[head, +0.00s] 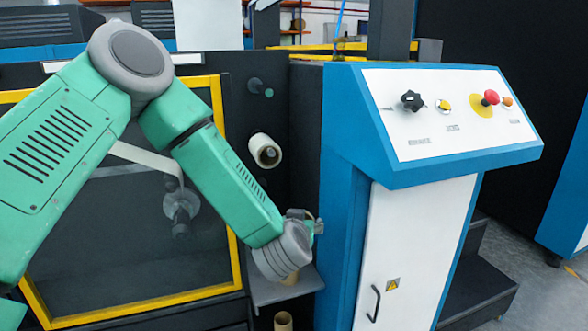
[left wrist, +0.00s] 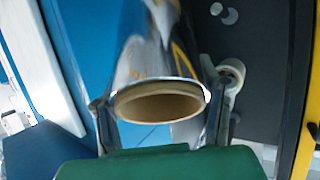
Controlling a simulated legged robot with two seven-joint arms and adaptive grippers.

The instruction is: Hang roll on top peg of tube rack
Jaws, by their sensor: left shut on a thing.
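My left gripper (head: 312,226) is beside the blue cabinet, low and to the right of the rack's pegs. In the left wrist view its two fingers (left wrist: 160,112) are shut on a shiny film roll (left wrist: 140,65), whose brown cardboard core faces the camera. In the head view this roll is mostly or wholly hidden by my wrist. The top peg (head: 258,87) of the dark tube rack (head: 290,110) is bare. Below it, a pale roll (head: 265,150) sits on another peg. My right gripper is not in view.
A grey shelf (head: 275,292) lies beneath my wrist, with a brown tube end (head: 283,320) below it. The blue control cabinet (head: 345,150) stands close on the right. A yellow-framed window (head: 120,312) lies behind my arm, with a grey spindle (head: 180,208) there.

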